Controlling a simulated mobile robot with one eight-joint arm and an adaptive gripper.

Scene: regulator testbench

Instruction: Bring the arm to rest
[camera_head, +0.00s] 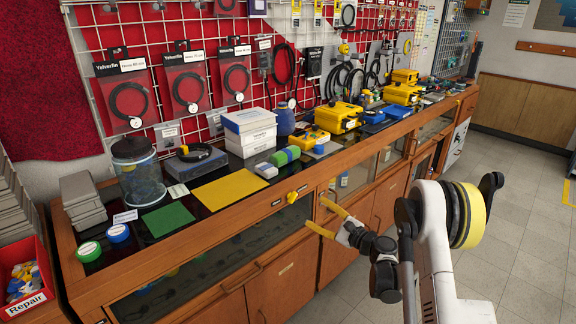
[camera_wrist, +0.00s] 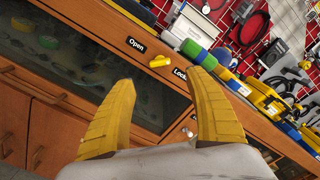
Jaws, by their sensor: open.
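My gripper (camera_head: 322,219) has two yellow fingers and is at the end of my white and dark arm, in front of the wooden counter (camera_head: 272,188). The fingers are apart with nothing between them. In the wrist view my gripper (camera_wrist: 165,84) also shows open and empty, facing the cabinet front. A yellow knob (camera_wrist: 160,61) sits on that front between labels reading "Open" and "Lock", the second partly hidden by a finger. The knob also shows in the head view (camera_head: 292,197), left of the fingers and apart from them.
The counter carries a glass jar (camera_head: 137,172), a yellow mat (camera_head: 229,189), a green mat (camera_head: 168,219), white boxes (camera_head: 249,132) and yellow cases (camera_head: 338,117). A red "Repair" bin (camera_head: 28,301) stands at the lower left.

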